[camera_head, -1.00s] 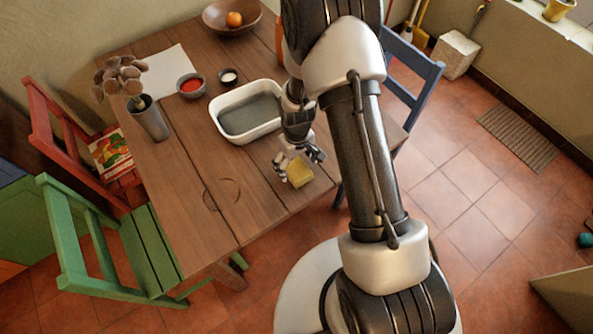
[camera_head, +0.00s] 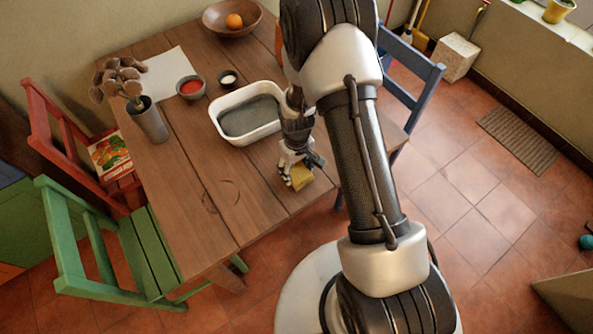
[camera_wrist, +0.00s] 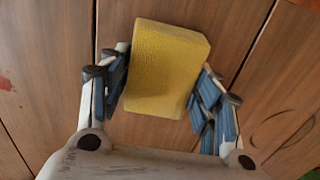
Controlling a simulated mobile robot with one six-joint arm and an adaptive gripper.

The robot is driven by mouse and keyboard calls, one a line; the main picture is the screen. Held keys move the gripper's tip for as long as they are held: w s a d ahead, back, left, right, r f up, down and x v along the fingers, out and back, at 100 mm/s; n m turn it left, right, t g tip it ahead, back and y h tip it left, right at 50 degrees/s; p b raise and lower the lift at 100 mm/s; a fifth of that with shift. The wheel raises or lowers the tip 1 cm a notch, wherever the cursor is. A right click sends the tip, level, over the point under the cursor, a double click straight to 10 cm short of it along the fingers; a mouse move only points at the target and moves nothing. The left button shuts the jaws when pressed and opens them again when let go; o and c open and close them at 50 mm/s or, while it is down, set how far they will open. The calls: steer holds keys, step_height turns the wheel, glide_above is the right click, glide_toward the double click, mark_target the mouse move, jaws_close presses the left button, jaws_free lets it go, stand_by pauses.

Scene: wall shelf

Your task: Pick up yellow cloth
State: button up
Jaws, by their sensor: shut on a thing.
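The yellow cloth (camera_wrist: 165,68) looks like a thick, textured yellow block. In the wrist view it lies between the two fingers of my gripper (camera_wrist: 163,88), with a finger against each side. In the head view the yellow cloth (camera_head: 301,177) is at the table's near right edge, partly hidden by my gripper (camera_head: 298,172). My gripper is shut on it. I cannot tell whether the cloth still touches the wooden table (camera_head: 240,200).
A white basin (camera_head: 222,130) with a grey inside stands just behind my gripper. The table's near left is clear.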

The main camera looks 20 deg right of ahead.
mark_target(296, 169)
steer(key=shift+r, duration=0.1)
step_height(296, 169, up, 20)
steer(key=p, duration=0.5)
steer(key=shift+p, duration=0.35)
